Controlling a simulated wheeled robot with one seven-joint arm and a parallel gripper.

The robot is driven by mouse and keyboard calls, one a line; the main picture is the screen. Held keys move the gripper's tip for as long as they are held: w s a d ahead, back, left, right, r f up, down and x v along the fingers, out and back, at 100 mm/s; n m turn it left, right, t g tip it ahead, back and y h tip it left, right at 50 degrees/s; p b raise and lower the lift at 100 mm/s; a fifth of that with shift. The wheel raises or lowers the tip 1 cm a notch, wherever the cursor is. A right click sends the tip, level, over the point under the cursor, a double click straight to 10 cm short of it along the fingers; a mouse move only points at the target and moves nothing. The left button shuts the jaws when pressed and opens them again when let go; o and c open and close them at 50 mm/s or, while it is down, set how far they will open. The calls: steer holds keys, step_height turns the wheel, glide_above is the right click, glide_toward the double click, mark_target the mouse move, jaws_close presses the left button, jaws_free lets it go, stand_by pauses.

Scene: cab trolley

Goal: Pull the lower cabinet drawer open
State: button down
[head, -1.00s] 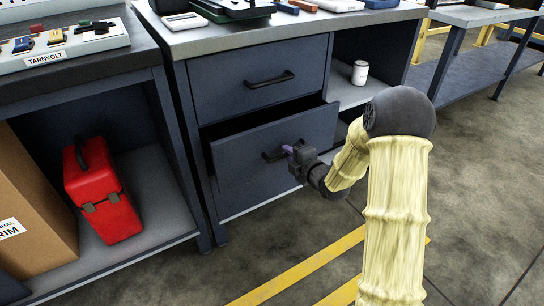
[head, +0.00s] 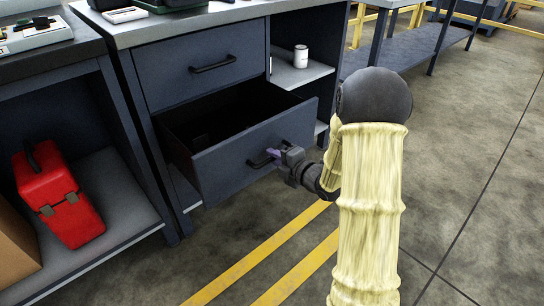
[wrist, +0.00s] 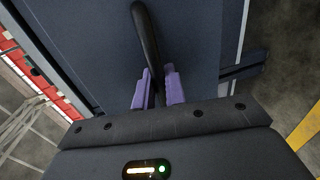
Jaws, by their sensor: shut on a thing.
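The lower cabinet drawer (head: 235,158) stands well out from the dark blue-grey cabinet, and its dark inside shows in the head view. Its black bar handle (wrist: 147,35) runs up between the purple fingers of my gripper (wrist: 156,88) in the wrist view. My gripper (head: 276,157) is shut on the handle at the drawer's front in the head view. The upper drawer (head: 200,68) with its own black handle is closed above it.
A red toolbox (head: 58,195) sits on the low shelf of the bench at left. A white can (head: 301,56) stands on the open shelf right of the drawers. Floor with yellow stripes (head: 262,255) is clear in front.

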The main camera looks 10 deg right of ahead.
steer(key=shift+d, duration=0.15)
steer(key=c, duration=1.5)
jaws_free()
steer(key=shift+w+f, duration=0.1)
steer(key=shift+w, duration=0.05)
steer(key=shift+c, duration=0.2)
steer(key=shift+a, duration=0.25)
steer(key=shift+s+d, duration=0.3)
steer(key=p+v, duration=1)
steer(key=v, duration=0.6)
steer(key=shift+s, duration=0.35)
steer(key=shift+d, duration=0.1)
